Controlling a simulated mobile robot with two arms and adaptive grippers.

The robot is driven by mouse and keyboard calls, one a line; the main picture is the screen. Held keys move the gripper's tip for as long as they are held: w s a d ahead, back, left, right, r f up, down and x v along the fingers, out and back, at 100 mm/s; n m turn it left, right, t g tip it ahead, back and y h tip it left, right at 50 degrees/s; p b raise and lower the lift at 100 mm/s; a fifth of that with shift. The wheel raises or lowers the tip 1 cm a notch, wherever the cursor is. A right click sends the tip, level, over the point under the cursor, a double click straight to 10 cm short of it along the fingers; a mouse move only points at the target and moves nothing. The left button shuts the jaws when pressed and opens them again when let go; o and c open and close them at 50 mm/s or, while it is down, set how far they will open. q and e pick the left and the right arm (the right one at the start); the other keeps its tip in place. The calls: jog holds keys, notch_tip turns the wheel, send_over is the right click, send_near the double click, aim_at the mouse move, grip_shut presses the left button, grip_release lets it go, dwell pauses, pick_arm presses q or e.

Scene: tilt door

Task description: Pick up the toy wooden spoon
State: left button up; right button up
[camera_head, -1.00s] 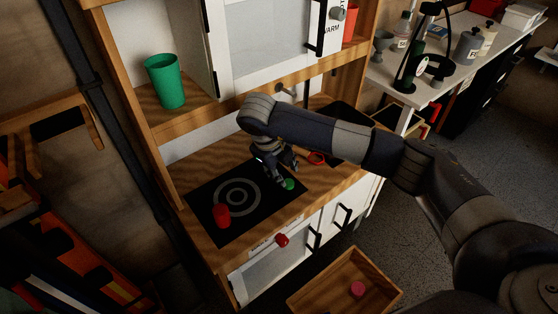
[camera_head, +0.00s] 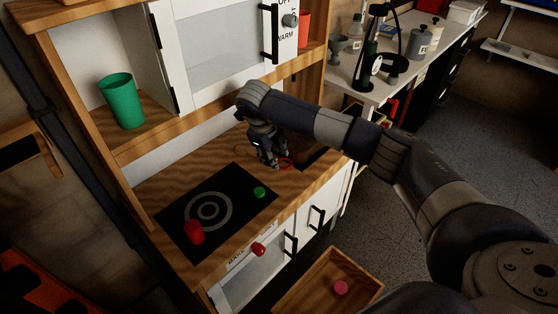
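I cannot make out a wooden spoon in this view. My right gripper (camera_head: 269,157) points down over the right part of the wooden toy kitchen counter (camera_head: 232,242). It is dark and small in the picture, so I cannot tell whether it is open or holds anything. A red ring-shaped thing (camera_head: 287,164) lies just right of it, partly hidden by the gripper and arm. My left gripper is out of view.
A black cooktop (camera_head: 235,210) bears a red cylinder (camera_head: 194,232) and a small green piece (camera_head: 259,192). A green cup (camera_head: 121,100) stands on the left shelf. The white upper door (camera_head: 222,55) overhangs the counter. A wooden drawer (camera_head: 312,285) holds a pink piece (camera_head: 340,287).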

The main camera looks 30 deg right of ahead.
jog(key=x, duration=0.3)
jog(key=shift+w+d+f, duration=0.25)
jog(key=shift+w+d, duration=0.05)
jog(key=shift+d, duration=0.2)
jog(key=shift+w+d+f+b, duration=0.1)
jog(key=shift+d+f+b, duration=0.15)
jog(key=shift+f, duration=0.45)
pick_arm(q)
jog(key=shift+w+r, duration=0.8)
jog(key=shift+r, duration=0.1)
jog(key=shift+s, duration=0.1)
pick_arm(e)
jog(key=c, duration=0.7)
